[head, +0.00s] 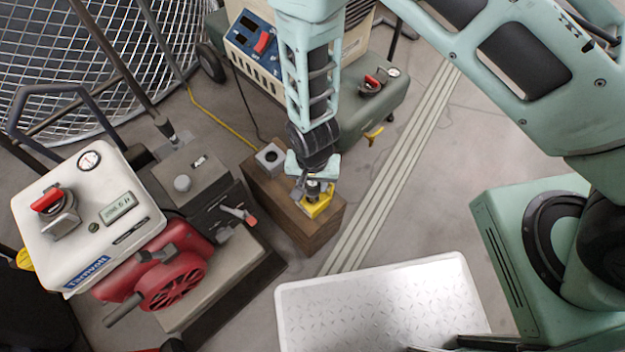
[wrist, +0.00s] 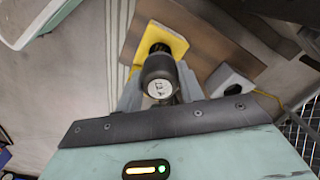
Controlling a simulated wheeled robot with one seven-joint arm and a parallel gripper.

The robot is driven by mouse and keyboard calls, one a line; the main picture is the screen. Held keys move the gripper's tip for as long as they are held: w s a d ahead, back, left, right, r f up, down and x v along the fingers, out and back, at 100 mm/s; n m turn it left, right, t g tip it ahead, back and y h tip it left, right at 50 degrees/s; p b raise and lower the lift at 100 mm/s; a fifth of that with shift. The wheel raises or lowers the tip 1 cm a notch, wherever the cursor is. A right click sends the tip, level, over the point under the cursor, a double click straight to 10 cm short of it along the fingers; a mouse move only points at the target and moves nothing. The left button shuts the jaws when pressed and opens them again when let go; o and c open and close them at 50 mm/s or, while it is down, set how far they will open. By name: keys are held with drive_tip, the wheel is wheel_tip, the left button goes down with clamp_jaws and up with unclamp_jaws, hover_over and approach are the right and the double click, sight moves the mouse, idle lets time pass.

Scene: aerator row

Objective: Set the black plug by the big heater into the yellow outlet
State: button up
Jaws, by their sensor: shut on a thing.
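My gripper (head: 313,178) is shut on the black plug (head: 312,188) and holds it at the yellow outlet (head: 318,207). The outlet sits on the near end of a wooden block (head: 291,223). In the wrist view the black plug (wrist: 158,77) stands between the fingers (wrist: 160,88), its round end toward the camera. The yellow outlet (wrist: 172,42) lies right behind it. The plug's far end overlaps the outlet's dark middle; I cannot tell how deep it sits. The big heater (head: 262,45), with a blue panel and red switch, stands at the back.
A grey outlet (head: 270,157) sits on the block's far end. A white and red machine (head: 85,215) stands at the left. A green tank (head: 372,105) is behind the block. A white tread plate (head: 380,305) lies in front.

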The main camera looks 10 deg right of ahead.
drive_tip(key=shift+f+b, duration=1.25)
drive_tip(key=shift+f, duration=0.95)
drive_tip(key=o, duration=1.1)
drive_tip(key=shift+d+r, duration=0.1)
drive_tip(key=r+p, duration=0.5)
drive_tip(key=r, duration=1.2)
drive_tip(key=shift+a+r, duration=0.15)
drive_tip(key=shift+a, duration=0.05)
